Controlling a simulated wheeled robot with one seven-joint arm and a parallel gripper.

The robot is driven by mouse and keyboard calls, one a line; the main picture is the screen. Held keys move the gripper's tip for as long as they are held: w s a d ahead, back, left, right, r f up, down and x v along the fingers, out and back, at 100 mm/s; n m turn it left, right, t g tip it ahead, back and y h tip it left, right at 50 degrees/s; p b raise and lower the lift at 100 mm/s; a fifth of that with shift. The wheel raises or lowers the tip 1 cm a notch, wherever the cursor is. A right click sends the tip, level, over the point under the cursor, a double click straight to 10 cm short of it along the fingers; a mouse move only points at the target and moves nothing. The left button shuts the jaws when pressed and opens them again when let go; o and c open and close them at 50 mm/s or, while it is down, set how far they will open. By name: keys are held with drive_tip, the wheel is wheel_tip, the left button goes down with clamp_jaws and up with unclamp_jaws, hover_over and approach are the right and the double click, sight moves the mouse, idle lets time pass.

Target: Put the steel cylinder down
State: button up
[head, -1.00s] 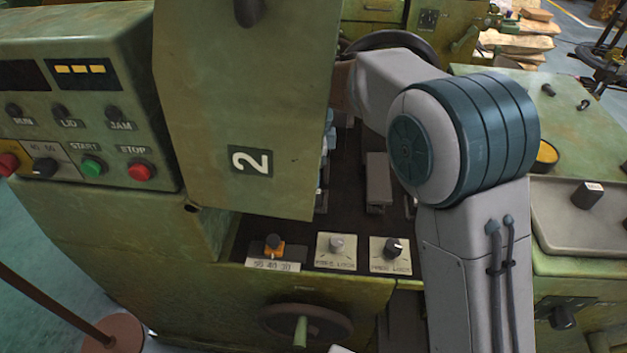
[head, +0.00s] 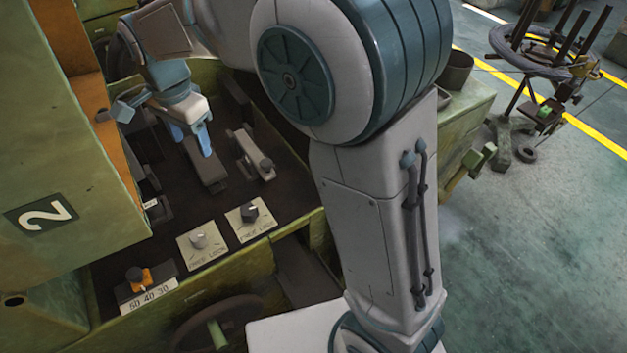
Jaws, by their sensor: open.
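My gripper (head: 192,138) reaches down into the open dark bay of the green machine. Its blue fingers are apart, above or beside a long grey block (head: 208,174); I cannot tell whether they touch it. I cannot make out a steel cylinder for certain in the head view. The space behind the fingers and hand is hidden.
The machine's raised green cover (head: 45,130), marked 2, stands at the left. A grey clamp-like fixture (head: 250,155) lies right of my gripper. Two lock knobs (head: 198,240) (head: 249,212) and an orange selector (head: 138,278) line the front edge. Open floor lies at right.

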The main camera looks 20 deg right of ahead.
drive_tip(key=s+d+f+n, duration=0.1)
drive_tip(key=s+d+n, duration=0.3)
drive_tip(key=s+d, duration=0.4)
drive_tip(key=s+d+f+n+t, duration=0.1)
drive_tip(key=s+d+n, duration=0.4)
drive_tip(key=d, duration=1.1)
drive_tip(key=s, duration=0.3)
drive_tip(key=shift+s+f+t, duration=0.3)
drive_tip(key=shift+s, duration=0.05)
drive_tip(key=shift+d, duration=0.1)
